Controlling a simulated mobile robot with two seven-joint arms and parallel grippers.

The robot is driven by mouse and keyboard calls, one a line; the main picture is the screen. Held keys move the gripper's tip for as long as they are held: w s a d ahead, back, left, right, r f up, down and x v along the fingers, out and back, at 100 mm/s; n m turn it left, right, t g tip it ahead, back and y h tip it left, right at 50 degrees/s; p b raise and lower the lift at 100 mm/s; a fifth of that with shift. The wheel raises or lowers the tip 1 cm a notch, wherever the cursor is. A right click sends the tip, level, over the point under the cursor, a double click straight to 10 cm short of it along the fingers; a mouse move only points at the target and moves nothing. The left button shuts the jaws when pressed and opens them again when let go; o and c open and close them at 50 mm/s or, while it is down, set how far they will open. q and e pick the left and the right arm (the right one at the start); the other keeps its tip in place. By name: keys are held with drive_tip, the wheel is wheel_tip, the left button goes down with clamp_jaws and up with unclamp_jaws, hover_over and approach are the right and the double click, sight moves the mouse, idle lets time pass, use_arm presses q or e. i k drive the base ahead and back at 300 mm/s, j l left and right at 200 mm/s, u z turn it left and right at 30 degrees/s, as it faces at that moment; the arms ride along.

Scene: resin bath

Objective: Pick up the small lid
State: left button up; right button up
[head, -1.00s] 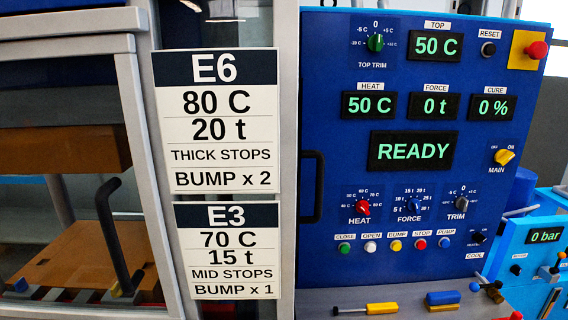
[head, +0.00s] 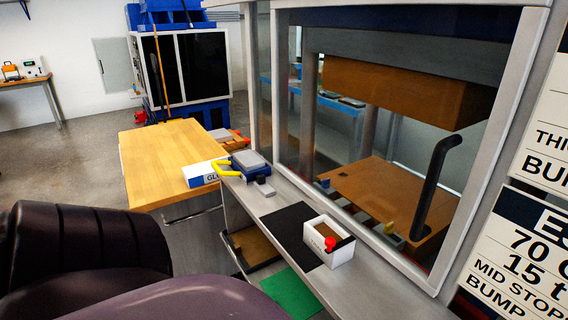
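I cannot pick out a small lid for certain in the head view. A small white box (head: 340,251) with a brown inside stands on the grey ledge in front of the press, and a red knob (head: 330,243) shows at its front. It is too small to tell whether the knob belongs to a lid. Neither of my grippers is in view. Dark rounded parts at the lower left, probably my own arm, hide the floor there.
A black mat (head: 289,231) lies on the grey ledge (head: 262,203) beside the box. A wooden table (head: 165,160) stands farther left, with a blue-and-white glove box (head: 203,173) at its edge. The glass-fronted press (head: 400,160) bounds the right. Open floor (head: 60,170) lies at left.

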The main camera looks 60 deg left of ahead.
sight(266, 190)
drive_tip(key=u, duration=2)
drive_tip(key=i+j+z, duration=0.1)
drive_tip(key=j, duration=0.3)
drive_tip(key=i+j+z, duration=0.15)
drive_tip(key=j, duration=0.25)
drive_tip(key=i+j+z, duration=0.1)
drive_tip(key=j, duration=0.35)
drive_tip(key=i+j+z, duration=0.1)
drive_tip(key=j, duration=0.35)
drive_tip(key=i+j+z, duration=0.15)
drive_tip(key=j, duration=0.3)
